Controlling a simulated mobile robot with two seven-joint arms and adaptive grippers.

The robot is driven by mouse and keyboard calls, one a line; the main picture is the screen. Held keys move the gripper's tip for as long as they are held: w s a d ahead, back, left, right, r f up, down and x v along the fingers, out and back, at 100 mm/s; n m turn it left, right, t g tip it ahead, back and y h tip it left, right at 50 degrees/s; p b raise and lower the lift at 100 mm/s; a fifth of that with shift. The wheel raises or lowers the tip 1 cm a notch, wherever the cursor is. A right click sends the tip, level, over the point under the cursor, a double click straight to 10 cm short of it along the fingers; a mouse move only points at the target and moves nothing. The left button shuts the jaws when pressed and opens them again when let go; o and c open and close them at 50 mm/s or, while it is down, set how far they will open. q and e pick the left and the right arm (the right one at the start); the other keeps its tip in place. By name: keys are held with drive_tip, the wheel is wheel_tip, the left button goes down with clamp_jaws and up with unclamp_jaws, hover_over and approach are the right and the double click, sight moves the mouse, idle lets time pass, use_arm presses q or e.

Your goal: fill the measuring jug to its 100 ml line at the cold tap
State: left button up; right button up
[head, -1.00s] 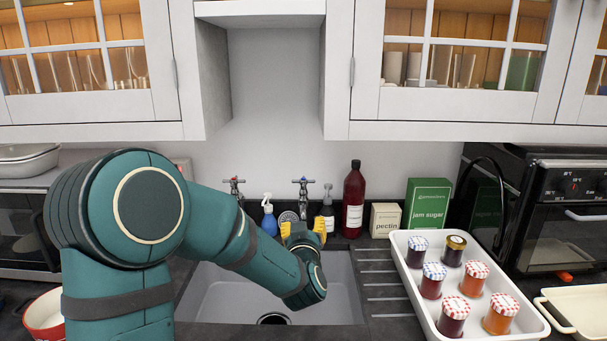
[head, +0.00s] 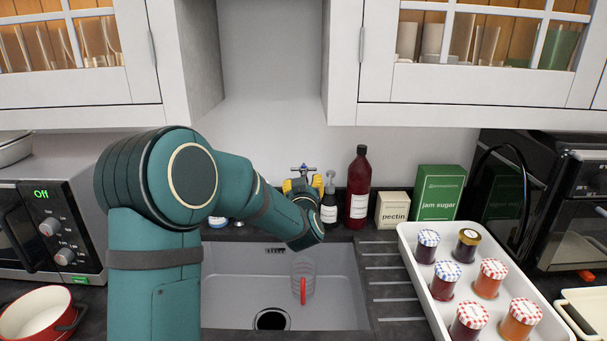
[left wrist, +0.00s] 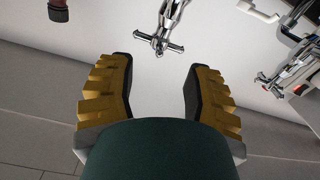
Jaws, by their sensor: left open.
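The measuring jug (head: 307,270) is clear with a red handle and is in the sink, below the right-hand tap. I cannot make out its scale or any water in it. That tap (head: 303,168) has a cross handle with a bluish top. My left gripper (head: 302,186) is open and empty, its yellow fingers either side of this tap in the head view. In the left wrist view the tap handle (left wrist: 160,44) is just beyond the gap between the fingertips (left wrist: 158,72). A second tap (left wrist: 268,78) with a red mark is to the right there. My right gripper is out of view.
The sink (head: 235,290) has a dark drain at its front. A soap pump bottle (head: 329,205), a red bottle (head: 357,190), a pectin box (head: 393,210) and a jam sugar box (head: 438,192) stand right of the taps. A white tray (head: 408,240) of jars lies further right.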

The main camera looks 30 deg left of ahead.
sight(303, 171)
use_arm(q)
drive_tip(key=x, duration=0.6)
drive_tip(key=shift+w+a, duration=0.1)
drive_tip(key=shift+w, duration=0.15)
drive_tip(key=shift+r, duration=0.1)
clamp_jaws()
